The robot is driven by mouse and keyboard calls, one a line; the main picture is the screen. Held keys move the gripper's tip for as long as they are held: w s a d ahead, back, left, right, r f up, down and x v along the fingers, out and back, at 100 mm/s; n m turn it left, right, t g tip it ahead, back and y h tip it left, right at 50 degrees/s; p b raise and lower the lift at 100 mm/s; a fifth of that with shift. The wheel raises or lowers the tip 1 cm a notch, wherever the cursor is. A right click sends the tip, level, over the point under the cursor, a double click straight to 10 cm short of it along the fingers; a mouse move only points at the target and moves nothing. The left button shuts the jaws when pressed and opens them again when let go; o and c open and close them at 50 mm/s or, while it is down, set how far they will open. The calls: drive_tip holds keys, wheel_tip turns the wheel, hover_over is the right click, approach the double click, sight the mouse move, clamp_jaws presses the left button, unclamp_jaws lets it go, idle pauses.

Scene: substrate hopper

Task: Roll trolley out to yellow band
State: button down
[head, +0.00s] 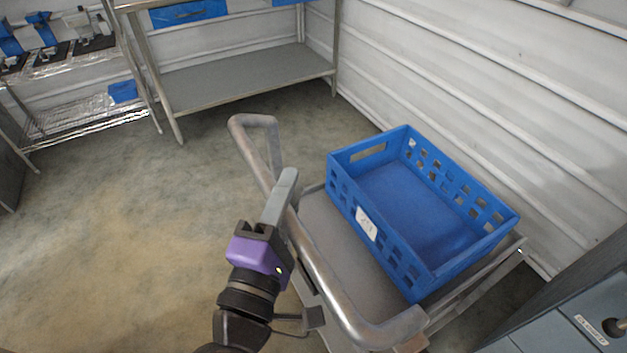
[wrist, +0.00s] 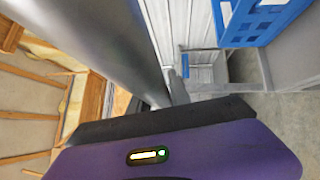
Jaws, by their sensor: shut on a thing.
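The trolley is a low grey platform (head: 345,243) with a bent metal push handle (head: 317,262) on its left side. My gripper (head: 280,200) is shut on the handle bar, near its middle. In the wrist view the handle (wrist: 95,40) runs close above my purple gripper body, with a finger (wrist: 178,88) beside it. A blue perforated crate (head: 345,205) with a small white label sits on the platform and looks empty. It also shows in the wrist view (wrist: 262,20). No yellow band shows in either view.
A ribbed light wall (head: 480,75) runs behind the trolley on the right. A grey cabinet (head: 590,310) stands at the lower right, near the trolley. A metal table (head: 240,78) and a wire rack (head: 85,128) stand at the back. The floor (head: 110,230) at left is clear.

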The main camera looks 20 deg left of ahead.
drive_tip(key=shift+s+a+f, duration=0.1)
drive_tip(key=shift+s+a, duration=0.15)
drive_tip(key=shift+s, duration=0.1)
drive_tip(key=c, duration=1.2)
unclamp_jaws()
drive_tip(key=v, duration=0.7)
drive_tip(key=shift+s, duration=0.4)
